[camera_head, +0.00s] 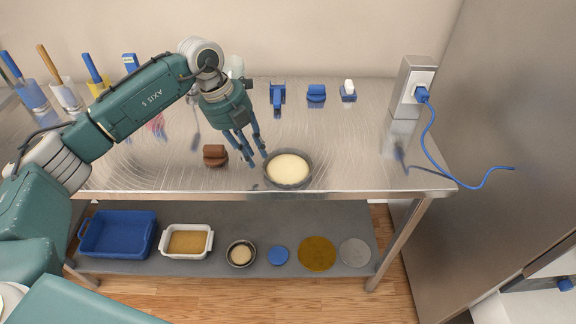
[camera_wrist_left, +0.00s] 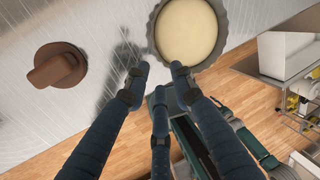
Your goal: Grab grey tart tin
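The grey tart tin (camera_head: 267,174) has a fluted rim and a pale filling, and sits near the front edge of the steel table. My left gripper (camera_head: 257,160) points down just left of the tin, with its dark blue fingers apart and nothing between them. In the left wrist view the tin (camera_wrist_left: 156,36) is at the top, just beyond the fingertips of the gripper (camera_wrist_left: 159,70). I cannot tell whether a fingertip touches the rim. My right gripper is not in view.
A brown object (camera_head: 215,155) lies left of the gripper. Blue-handled items and a grey box (camera_head: 412,88) with a blue cable stand farther back. On the lower shelf are a blue basin (camera_head: 118,234), a white dish (camera_head: 187,240), a small tin (camera_head: 241,254) and discs. The table right of the tin is clear.

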